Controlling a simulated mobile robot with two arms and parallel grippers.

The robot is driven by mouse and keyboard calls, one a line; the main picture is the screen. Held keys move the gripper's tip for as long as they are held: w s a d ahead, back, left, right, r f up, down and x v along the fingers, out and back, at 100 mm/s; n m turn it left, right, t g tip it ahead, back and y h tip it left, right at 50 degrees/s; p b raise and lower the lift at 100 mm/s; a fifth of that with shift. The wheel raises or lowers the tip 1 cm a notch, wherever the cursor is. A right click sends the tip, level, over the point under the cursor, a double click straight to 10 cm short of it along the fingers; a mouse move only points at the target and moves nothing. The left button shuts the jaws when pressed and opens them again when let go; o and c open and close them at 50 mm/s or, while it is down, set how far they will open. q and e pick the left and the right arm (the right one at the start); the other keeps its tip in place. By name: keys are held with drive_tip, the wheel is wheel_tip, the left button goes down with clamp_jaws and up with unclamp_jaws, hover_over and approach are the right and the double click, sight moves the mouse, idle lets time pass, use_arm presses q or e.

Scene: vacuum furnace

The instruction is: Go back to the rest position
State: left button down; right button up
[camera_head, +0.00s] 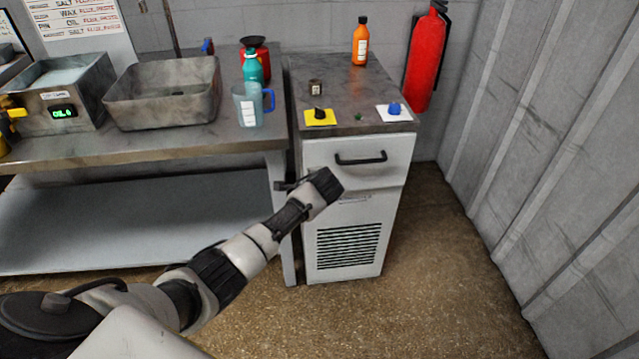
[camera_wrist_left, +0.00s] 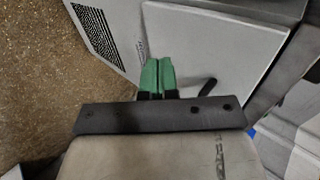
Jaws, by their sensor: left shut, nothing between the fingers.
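My left arm comes in from the lower left in the head view and ends in front of the white cabinet (camera_head: 345,225). Its dark end covers part of the cabinet's front, below and left of the black drawer handle (camera_head: 360,158); the fingertips cannot be made out there. In the left wrist view the two green fingers of my left gripper (camera_wrist_left: 158,65) are together with nothing between them. They point toward the pale cabinet front (camera_wrist_left: 200,45), and the black handle (camera_wrist_left: 208,87) shows to their right, apart from them. My right gripper is in neither view.
An orange bottle (camera_head: 360,45) stands on the cabinet. A red extinguisher (camera_head: 427,60) hangs behind. Floor (camera_head: 440,280) right of the cabinet is clear.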

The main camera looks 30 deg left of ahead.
use_arm(q)
drive_tip(key=shift+v, duration=2.45)
drive_tip(key=s+d+f+n+g+h+p, duration=0.1)
drive_tip(key=s+f+n+g+h, duration=0.1)
drive_tip(key=s+f, duration=1.1)
drive_tip(key=s+d+f+n+g+h+p, duration=0.1)
drive_tip(key=s+d+f+g, duration=0.1)
drive_tip(key=s+f, duration=1.05)
drive_tip(key=s+d+f+n+g, duration=0.1)
drive_tip(key=s+f, duration=0.4)
drive_tip(key=s, duration=0.5)
drive_tip(key=s+d+f+n+g+h, duration=0.1)
drive_tip(key=s+f+n, duration=0.2)
drive_tip(key=s, duration=0.7)
drive_tip(key=s+d+f+n+h, duration=0.1)
drive_tip(key=s+f, duration=0.6)
drive_tip(key=s, duration=0.3)
drive_tip(key=shift+s+d+f+n+g, duration=0.15)
drive_tip(key=shift+s+n+g, duration=0.1)
drive_tip(key=shift+n+g, duration=0.15)
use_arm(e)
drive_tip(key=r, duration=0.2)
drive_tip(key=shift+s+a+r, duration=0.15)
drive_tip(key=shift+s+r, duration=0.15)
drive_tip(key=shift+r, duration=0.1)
